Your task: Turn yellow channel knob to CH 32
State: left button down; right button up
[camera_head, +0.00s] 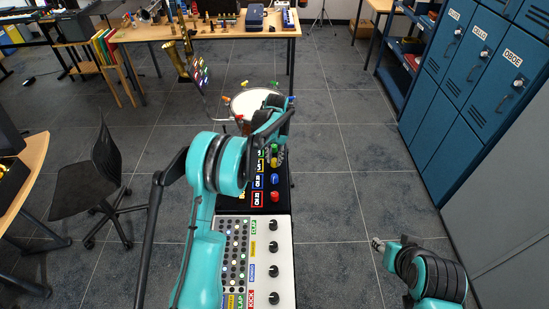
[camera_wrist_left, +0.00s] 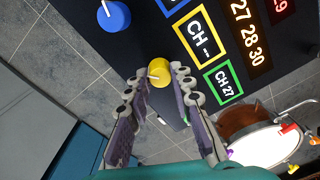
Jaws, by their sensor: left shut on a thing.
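The yellow knob (camera_wrist_left: 160,72) is a round cap on the black panel (camera_wrist_left: 122,52). It sits between the fingertips of my left gripper (camera_wrist_left: 161,78), which is shut on it. In the head view my left gripper (camera_head: 273,142) reaches down over the panel and partly hides the knobs. The yellow-framed display (camera_wrist_left: 201,37) beside the knob reads "CH" and then marks that I cannot read clearly. My right gripper (camera_head: 378,245) is at the lower right over the floor, away from the panel; its jaw state is unclear.
A blue knob (camera_wrist_left: 114,15) is near the yellow one; a red knob (camera_head: 274,196) is closer to me. A drum (camera_head: 250,100) stands beyond the panel. A white-faced console (camera_head: 283,245) lies in front; blue lockers (camera_head: 470,60) stand right.

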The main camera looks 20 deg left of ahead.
aim_at(275, 161)
pick_arm(q)
jog(key=m, duration=0.6)
jog(key=shift+m, duration=0.3)
dwell(0.5)
jog(key=c, duration=1.3)
grip_release()
jog(key=shift+r, duration=0.1)
notch_tip(275, 161, up, 12)
jog(key=shift+d, duration=0.15)
jog(key=shift+s, duration=0.1)
